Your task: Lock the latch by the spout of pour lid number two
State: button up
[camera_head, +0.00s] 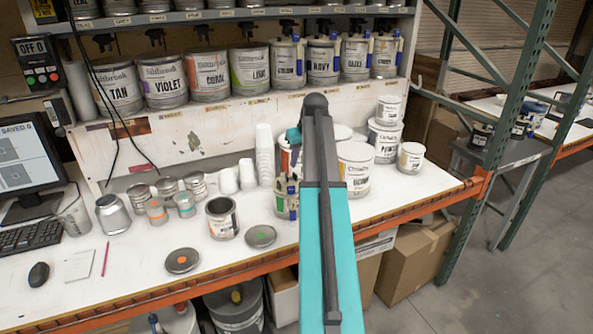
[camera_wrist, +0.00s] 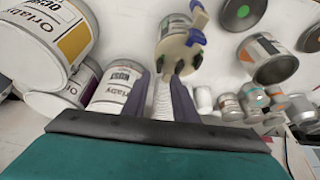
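A can with a pour lid (camera_wrist: 180,50) is in the upper middle of the wrist view, just beyond my fingertips. Its lid is cream with blue latches and a pale handle. In the head view a can with blue-latched lid parts (camera_head: 286,199) stands on the bench, partly hidden by my arm. My gripper (camera_wrist: 167,84) has its dark fingers apart with nothing between them; stacked white cups show behind the gap. I cannot tell whether the fingertips touch the lid. More pour lids (camera_head: 323,38) sit on shelf cans. No lid number is readable.
Large paint cans (camera_head: 356,168) stand right of my arm. An open grey can (camera_head: 222,217), loose lids (camera_head: 182,260), small tins (camera_head: 156,210) and stacked white cups (camera_head: 265,155) are on the left. The shelf (camera_head: 235,97) overhangs the bench back.

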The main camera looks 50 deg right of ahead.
aim_at(295, 174)
jog(key=shift+p+x, duration=1.3)
jog(key=shift+x, duration=2.4)
grip_shut()
